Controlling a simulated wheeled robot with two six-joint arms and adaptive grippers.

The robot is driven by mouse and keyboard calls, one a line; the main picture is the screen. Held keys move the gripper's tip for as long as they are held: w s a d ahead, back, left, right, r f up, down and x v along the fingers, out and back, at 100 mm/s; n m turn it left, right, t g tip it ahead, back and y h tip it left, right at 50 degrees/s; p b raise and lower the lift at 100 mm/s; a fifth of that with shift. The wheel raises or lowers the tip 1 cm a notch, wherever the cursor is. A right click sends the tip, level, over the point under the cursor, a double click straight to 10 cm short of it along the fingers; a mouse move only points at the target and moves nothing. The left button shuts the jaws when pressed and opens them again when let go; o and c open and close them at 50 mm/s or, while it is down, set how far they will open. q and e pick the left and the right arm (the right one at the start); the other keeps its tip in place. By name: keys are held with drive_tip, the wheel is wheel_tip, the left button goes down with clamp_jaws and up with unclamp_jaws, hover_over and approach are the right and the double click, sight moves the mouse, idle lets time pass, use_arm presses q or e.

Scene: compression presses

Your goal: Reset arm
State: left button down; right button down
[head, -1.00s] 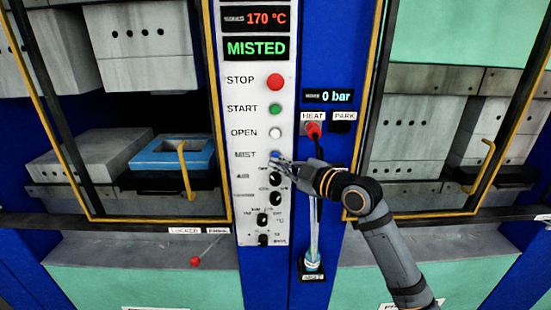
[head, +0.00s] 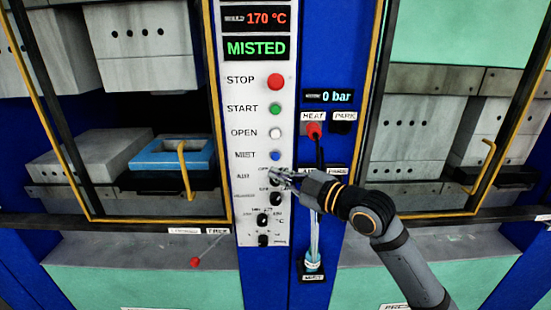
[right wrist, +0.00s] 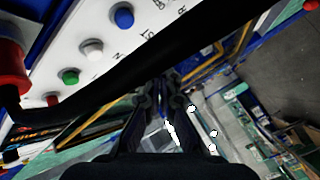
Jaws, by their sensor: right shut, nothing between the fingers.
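My right gripper (head: 280,178) is shut and empty in front of the white control panel (head: 250,138), over the black knobs beside the AIR label. It is just below the blue MIST button (head: 275,155), and I cannot tell whether it touches a knob. In the right wrist view my right gripper (right wrist: 165,95) points away from the camera with its fingers together. The blue button (right wrist: 123,16) shows above it there, with the white button (right wrist: 91,48) and green button (right wrist: 69,76). My left gripper is not in view.
The red STOP button (head: 275,82) is higher on the panel. A red-handled HEAT plug (head: 314,130) with a black cable and the MIST nozzle (head: 313,262) are close to my right arm. Yellow-framed press doors flank the panel; a blue mould (head: 170,163) sits in the left press.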

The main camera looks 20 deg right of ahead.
drive_tip(key=shift+f, duration=0.1)
drive_tip(key=s+d+f+m+g+h, duration=0.2)
drive_tip(key=s+f+m+g+h, duration=0.25)
drive_tip(key=f, duration=0.95)
drive_tip(key=s+d+f+m+g+h, duration=0.25)
drive_tip(key=s+f+m, duration=0.45)
drive_tip(key=f, duration=0.7)
drive_tip(key=s+d+f+m+g+h, duration=0.1)
drive_tip(key=s+f+m+g, duration=0.1)
drive_tip(key=s+f, duration=0.35)
drive_tip(key=s+d+f+m+g+h, duration=0.2)
drive_tip(key=s, duration=0.7)
wheel_tip(320, 180, down, 25)
drive_tip(key=d+g, duration=0.1)
drive_tip(key=d, duration=0.1)
drive_tip(key=s+d+f+g, duration=0.1)
drive_tip(key=s+f, duration=1.6)
drive_tip(key=s, duration=0.2)
drive_tip(key=shift+s+f+g+y, duration=0.25)
drive_tip(key=shift+s+g+y, duration=0.05)
drive_tip(key=shift+s, duration=0.05)
drive_tip(key=shift+d, duration=0.1)
